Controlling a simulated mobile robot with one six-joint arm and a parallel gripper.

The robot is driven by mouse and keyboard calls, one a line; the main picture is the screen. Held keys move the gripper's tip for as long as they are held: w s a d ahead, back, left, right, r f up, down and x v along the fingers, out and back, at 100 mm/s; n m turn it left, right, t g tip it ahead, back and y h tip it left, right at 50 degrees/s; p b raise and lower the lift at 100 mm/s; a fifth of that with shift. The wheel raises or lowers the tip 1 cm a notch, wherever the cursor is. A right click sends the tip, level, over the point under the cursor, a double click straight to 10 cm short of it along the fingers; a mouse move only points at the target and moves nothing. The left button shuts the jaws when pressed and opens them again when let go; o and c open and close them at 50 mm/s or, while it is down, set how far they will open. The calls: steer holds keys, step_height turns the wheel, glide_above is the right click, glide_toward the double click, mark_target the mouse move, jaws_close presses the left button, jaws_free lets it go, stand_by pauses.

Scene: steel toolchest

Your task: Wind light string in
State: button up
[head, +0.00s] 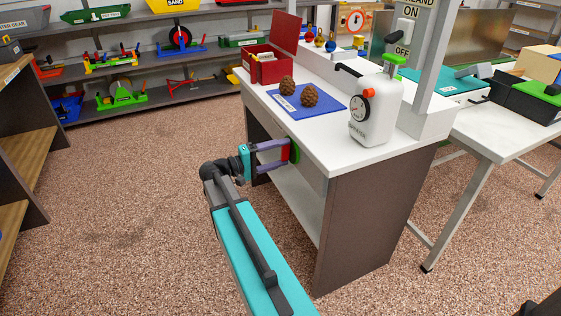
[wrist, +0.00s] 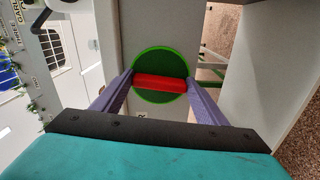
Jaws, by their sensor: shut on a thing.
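A green disc (wrist: 160,57) with a red bar (wrist: 162,82) across its face is mounted on the front of the white bench. In the head view the disc (head: 296,151) shows edge-on, just under the bench top. My gripper (head: 284,152) reaches it from the left. In the wrist view its purple fingers (wrist: 160,84) stand at the two ends of the red bar, shut on it. The bar lies nearly level, slightly tilted.
The white bench top (head: 345,145) holds a blue mat (head: 327,96) with two pine cones, a red box (head: 268,67) and a white canister with a dial (head: 377,115). Shelves (head: 150,80) line the back. The speckled floor left of the bench is clear.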

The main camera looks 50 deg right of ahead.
steer(key=m+b, duration=0.2)
steer(key=f+m+b, duration=0.1)
steer(key=m+b, duration=0.2)
steer(key=shift+b, duration=0.3)
steer(key=m+b, duration=0.5)
steer(key=shift+f+b, duration=0.1)
steer(key=shift+b, duration=0.25)
steer(key=m+b, duration=0.5)
steer(key=shift+w+b, duration=0.1)
steer(key=shift+b, duration=0.25)
steer(key=m+b, duration=0.4)
steer(key=shift+b, duration=0.3)
steer(key=m+b, duration=0.3)
steer(key=shift+w+b, duration=0.1)
steer(key=shift+b, duration=0.2)
steer(key=shift+w+d+r+m+b, duration=0.15)
steer(key=shift+m+b, duration=0.15)
steer(key=shift+m, duration=1.85)
steer(key=shift+s+a+r+m+b, duration=0.1)
steer(key=shift+r+m+b, duration=0.2)
steer(key=shift+m, duration=1.8)
steer(key=shift+w+d+r+m+b, duration=0.1)
steer(key=shift+m+b, duration=0.25)
steer(key=shift+m, duration=1.8)
